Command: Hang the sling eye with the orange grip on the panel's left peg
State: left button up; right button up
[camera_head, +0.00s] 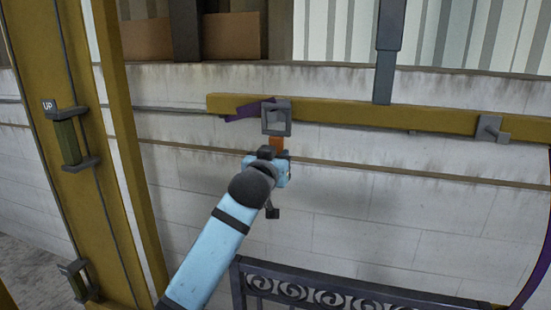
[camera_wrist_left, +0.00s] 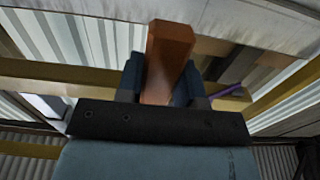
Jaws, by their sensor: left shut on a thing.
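The orange grip (camera_head: 277,145) is held upright by my left gripper (camera_head: 268,168). The grey square sling eye (camera_head: 266,118) is above the grip, in front of the left part of the yellow beam. A purple sling (camera_head: 243,112) shows beside the eye. In the left wrist view the orange grip (camera_wrist_left: 168,60) stands between the two blue fingers (camera_wrist_left: 160,85). The dark scroll panel (camera_head: 345,285) is low in the head view, below my gripper. I cannot make out its left peg for certain. My right gripper is not in view.
The yellow beam (camera_head: 400,117) hangs from a grey post (camera_head: 384,70), with a grey block (camera_head: 490,128) near its right end. A yellow column (camera_head: 75,190) with handles stands left. A purple strap (camera_head: 538,250) hangs at the right edge. A pale wall (camera_head: 400,210) is behind.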

pick_arm(q)
jog(key=shift+r+p, duration=0.45)
jog(key=shift+r, duration=0.2)
jog(key=shift+s, duration=0.1)
jog(key=p+v, duration=0.2)
jog(key=v, duration=0.5)
dwell(0.6)
jog(key=p+v, duration=0.2)
jog(key=v, duration=0.3)
dwell(0.6)
dwell(0.8)
